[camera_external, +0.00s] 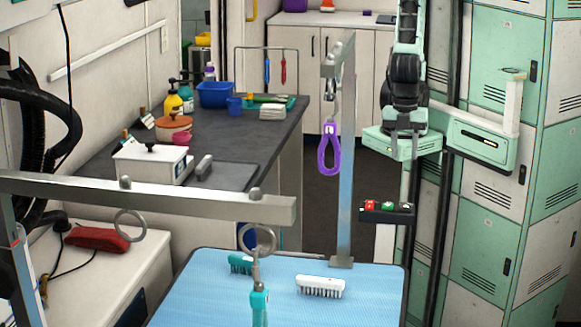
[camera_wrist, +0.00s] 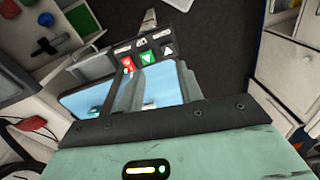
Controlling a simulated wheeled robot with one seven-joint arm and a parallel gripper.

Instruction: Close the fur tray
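I cannot pick out the fur tray for certain in either view. My gripper (camera_external: 408,160) hangs at the right in the external view, below the dark wrist joint, above and behind a small black button panel (camera_external: 387,212). The panel has red and green buttons and also shows in the wrist view (camera_wrist: 146,50). My mint hand body fills the bottom of the wrist view. Grey upright parts stand beyond it, but which are fingers, and how far apart they are, is unclear. I see nothing held.
The blue grooming table (camera_external: 215,300) carries a white brush (camera_external: 320,286) and a green brush (camera_external: 240,263). Its grey post (camera_external: 346,160) and a purple loop (camera_external: 329,150) stand left of my arm. Mint and white lockers (camera_external: 505,240) line the right. Dark floor lies behind the table.

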